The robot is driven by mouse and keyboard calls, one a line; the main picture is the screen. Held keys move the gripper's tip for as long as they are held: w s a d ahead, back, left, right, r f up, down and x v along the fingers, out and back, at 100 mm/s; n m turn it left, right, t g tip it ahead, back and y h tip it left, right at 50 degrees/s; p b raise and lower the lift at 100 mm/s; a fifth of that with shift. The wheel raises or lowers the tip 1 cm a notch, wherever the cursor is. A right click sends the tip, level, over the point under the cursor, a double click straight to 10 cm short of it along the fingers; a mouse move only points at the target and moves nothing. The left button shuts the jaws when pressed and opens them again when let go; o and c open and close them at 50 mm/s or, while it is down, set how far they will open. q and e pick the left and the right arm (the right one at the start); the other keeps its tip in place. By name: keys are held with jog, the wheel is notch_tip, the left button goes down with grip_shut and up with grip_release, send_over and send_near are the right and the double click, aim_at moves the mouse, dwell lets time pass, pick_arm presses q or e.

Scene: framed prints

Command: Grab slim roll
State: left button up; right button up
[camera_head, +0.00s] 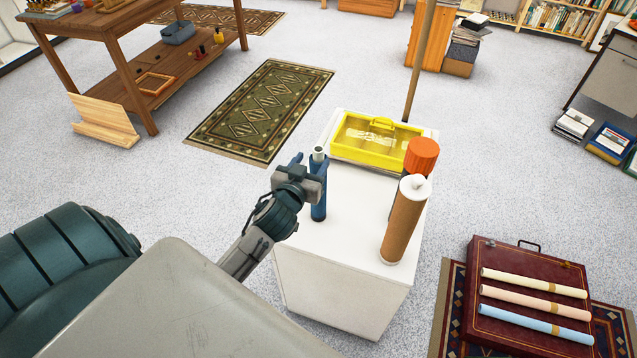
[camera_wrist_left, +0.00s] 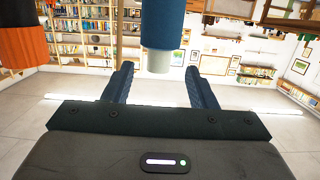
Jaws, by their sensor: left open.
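The slim roll (camera_head: 318,207) is a thin blue tube with a white top end. It stands upright on the white cabinet (camera_head: 347,283), near its left edge. My left gripper (camera_head: 308,164) is open at the upper part of the roll. In the left wrist view, which looks upside down, the slim roll (camera_wrist_left: 163,24) shows in line with the gap between the two dark fingers, its white end near the fingertips. Neither finger visibly touches it; I cannot tell how far it reaches between them. My right gripper is not in view.
A thick brown tube (camera_head: 404,222) with a white cap and an orange-topped roll (camera_head: 421,156) stand on the cabinet's right side. A yellow box (camera_head: 372,152) sits at its back. A dark red case (camera_head: 485,325) with several pale rolls lies at lower right.

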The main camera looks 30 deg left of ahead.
aim_at(321, 148)
pick_arm(q)
jog(key=shift+x, duration=1)
jog(key=p+x, duration=0.2)
jog(key=x, duration=0.2)
jog(key=shift+w+p, duration=0.35)
jog(key=shift+p, duration=0.05)
jog(key=shift+w+a+f, duration=0.1)
jog(key=shift+w, duration=0.2)
jog(key=shift+s, duration=0.1)
jog(key=shift+c, duration=0.4)
grip_shut()
